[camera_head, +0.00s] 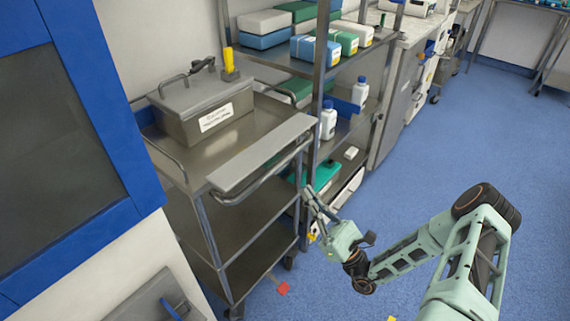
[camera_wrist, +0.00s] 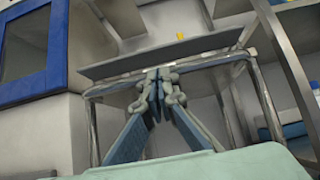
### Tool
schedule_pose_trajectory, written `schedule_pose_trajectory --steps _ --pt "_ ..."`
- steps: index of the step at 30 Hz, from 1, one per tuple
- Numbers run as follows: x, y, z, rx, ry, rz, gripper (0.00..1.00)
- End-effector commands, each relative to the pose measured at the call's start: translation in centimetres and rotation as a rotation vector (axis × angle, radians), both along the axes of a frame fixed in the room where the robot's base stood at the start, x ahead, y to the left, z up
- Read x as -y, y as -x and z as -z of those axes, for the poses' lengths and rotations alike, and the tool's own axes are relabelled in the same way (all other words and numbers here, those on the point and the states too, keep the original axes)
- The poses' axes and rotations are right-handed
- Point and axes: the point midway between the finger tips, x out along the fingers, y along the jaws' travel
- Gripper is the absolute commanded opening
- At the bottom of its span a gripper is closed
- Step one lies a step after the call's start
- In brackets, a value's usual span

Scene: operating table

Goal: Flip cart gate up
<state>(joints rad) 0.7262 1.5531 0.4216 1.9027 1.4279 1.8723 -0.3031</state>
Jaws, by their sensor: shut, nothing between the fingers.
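The steel cart (camera_head: 205,168) stands against the wall. Its gate, a long flat grey panel (camera_head: 262,153), runs along the cart's near edge at about top-shelf height, beside the curved rail (camera_head: 262,181). Its exact tilt is hard to tell. In the wrist view the gate (camera_wrist: 160,54) spans the upper middle, above the rail (camera_wrist: 112,86). My gripper (camera_head: 307,192) is in front of the cart's right corner, lower than the gate. In the wrist view the gripper (camera_wrist: 158,78) is shut and empty, its tips below the gate and overlapping the rail; contact cannot be told.
A lidded metal box (camera_head: 200,107) and a yellow-topped item (camera_head: 229,64) sit on the cart. A shelf rack (camera_head: 318,100) with bottles and boxes stands close on the right. A blue-framed door (camera_head: 75,130) is on the left. The blue floor (camera_head: 470,130) at right is open.

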Motion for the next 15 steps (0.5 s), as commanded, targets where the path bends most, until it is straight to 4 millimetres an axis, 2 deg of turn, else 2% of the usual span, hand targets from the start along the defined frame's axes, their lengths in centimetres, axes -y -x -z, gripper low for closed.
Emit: schedule_pose_trajectory --steps 10,15 --pt "-0.2 -0.1 -0.2 0.001 0.001 -0.001 0.0" --pt "-1.3 -0.9 -1.5 0.003 0.001 -0.004 0.0"
